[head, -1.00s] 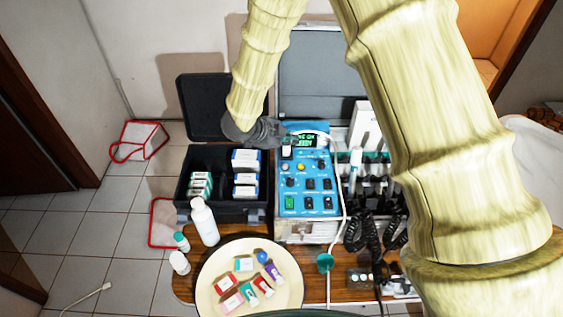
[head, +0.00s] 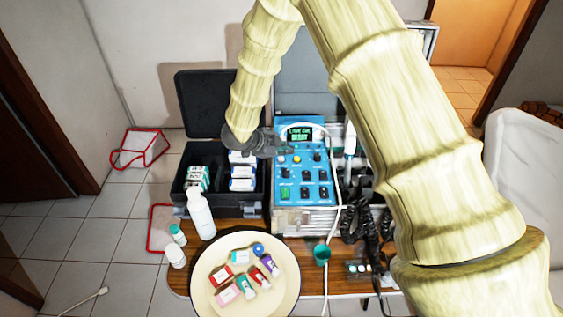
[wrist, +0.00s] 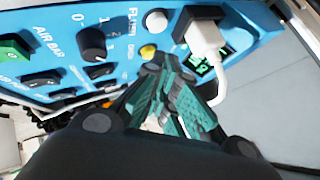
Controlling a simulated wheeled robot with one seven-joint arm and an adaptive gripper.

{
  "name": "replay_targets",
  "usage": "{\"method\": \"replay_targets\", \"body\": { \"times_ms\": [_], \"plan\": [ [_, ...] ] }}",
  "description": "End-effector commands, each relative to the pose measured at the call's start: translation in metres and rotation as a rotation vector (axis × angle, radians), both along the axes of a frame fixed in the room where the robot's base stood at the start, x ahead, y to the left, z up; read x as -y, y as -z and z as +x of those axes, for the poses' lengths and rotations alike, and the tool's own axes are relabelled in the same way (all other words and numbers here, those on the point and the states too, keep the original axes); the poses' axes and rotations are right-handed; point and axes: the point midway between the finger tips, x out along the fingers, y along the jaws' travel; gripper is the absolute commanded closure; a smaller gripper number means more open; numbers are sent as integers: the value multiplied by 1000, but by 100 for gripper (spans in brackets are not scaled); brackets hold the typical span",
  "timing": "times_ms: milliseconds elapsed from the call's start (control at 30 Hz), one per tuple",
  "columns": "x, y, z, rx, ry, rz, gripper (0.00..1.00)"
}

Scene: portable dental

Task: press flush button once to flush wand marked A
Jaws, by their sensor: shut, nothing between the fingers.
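The blue control panel (head: 306,180) stands in the middle of the table in the head view. In the wrist view its face (wrist: 65,22) carries a round white button (wrist: 155,21), partly legible lettering that seems to start "FLU" beside it, and a yellow button (wrist: 148,52). A black selector knob (wrist: 92,42) with numbers around it sits left of them. My gripper (wrist: 160,72) is shut and empty, its tips just below the yellow button; contact cannot be told. In the head view my gripper (head: 274,146) is at the panel's upper left. I cannot read a wand marked A.
A white connector (wrist: 202,36) with a cord sits close to my fingers and partly covers the green display (head: 299,134). An open black case (head: 222,180) is left of the panel. A white bottle (head: 200,215) and a plate (head: 205,300) stand in front.

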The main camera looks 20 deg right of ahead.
Motion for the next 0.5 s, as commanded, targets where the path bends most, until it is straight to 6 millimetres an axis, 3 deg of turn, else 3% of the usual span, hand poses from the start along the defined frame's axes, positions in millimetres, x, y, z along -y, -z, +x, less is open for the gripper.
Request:
{"method": "replay_targets", "body": {
  "times_ms": [133,500],
  "plan": [
    [0,10,6,-4,1,1,100],
    [0,10,8,-6,1,1,100]
  ]
}}
